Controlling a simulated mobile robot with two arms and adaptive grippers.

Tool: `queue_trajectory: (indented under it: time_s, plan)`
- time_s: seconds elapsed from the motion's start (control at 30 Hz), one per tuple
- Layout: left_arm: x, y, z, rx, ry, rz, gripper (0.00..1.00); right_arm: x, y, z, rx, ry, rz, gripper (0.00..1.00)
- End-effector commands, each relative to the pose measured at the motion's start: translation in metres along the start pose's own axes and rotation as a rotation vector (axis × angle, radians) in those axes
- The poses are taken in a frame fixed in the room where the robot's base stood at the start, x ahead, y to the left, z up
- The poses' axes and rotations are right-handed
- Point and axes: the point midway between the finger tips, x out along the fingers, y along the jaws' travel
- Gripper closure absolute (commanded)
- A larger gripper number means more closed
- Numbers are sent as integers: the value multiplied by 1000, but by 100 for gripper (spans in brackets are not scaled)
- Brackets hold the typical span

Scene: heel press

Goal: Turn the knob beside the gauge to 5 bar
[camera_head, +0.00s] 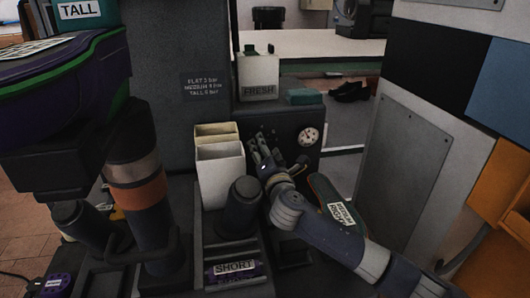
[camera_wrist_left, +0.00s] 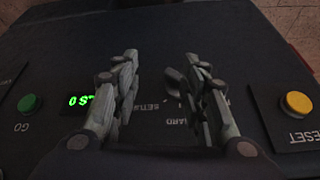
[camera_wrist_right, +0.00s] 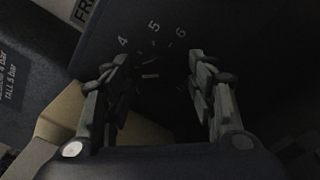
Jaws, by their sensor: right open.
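The round white gauge (camera_head: 308,136) sits on a dark panel in the head view; its reading is too small to tell. My right gripper (camera_head: 266,160) is open at this panel, left of and below the gauge. In the right wrist view, the dark knob (camera_wrist_right: 150,84) shows dimly between the open fingers, with a short pale mark on it. The numbers 4, 5 and 6 (camera_wrist_right: 154,27) arc above it. I cannot tell whether the fingers touch the knob. My left gripper (camera_wrist_left: 158,90) is open and empty over another panel, and is not distinguishable in the head view.
A sign (camera_head: 205,86) lists bar settings. Pale bins (camera_head: 220,175) and a dark post (camera_head: 240,205) stand left of my right arm. A FRESH box (camera_head: 258,75) stands behind. The left wrist view shows a green GO button (camera_wrist_left: 29,103), a yellow RESET button (camera_wrist_left: 298,103) and a lit display.

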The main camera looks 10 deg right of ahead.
Motion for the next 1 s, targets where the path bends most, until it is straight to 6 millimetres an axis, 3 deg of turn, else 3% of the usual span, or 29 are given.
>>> queue_trajectory:
  time_s: [0.3, 0.5, 1.0]
  plan:
    - [0, 0, -2, 0, 9, 1, 60, 2, 0, 0, 0, 0, 0, 48]
    - [0, 0, -2, 0, 9, 0, 60, 2, 0, 0, 0, 0, 0, 91]
    - [-2, 0, 6, -1, -29, 0, 60, 2, 0, 0, 84, 1, -2, 92]
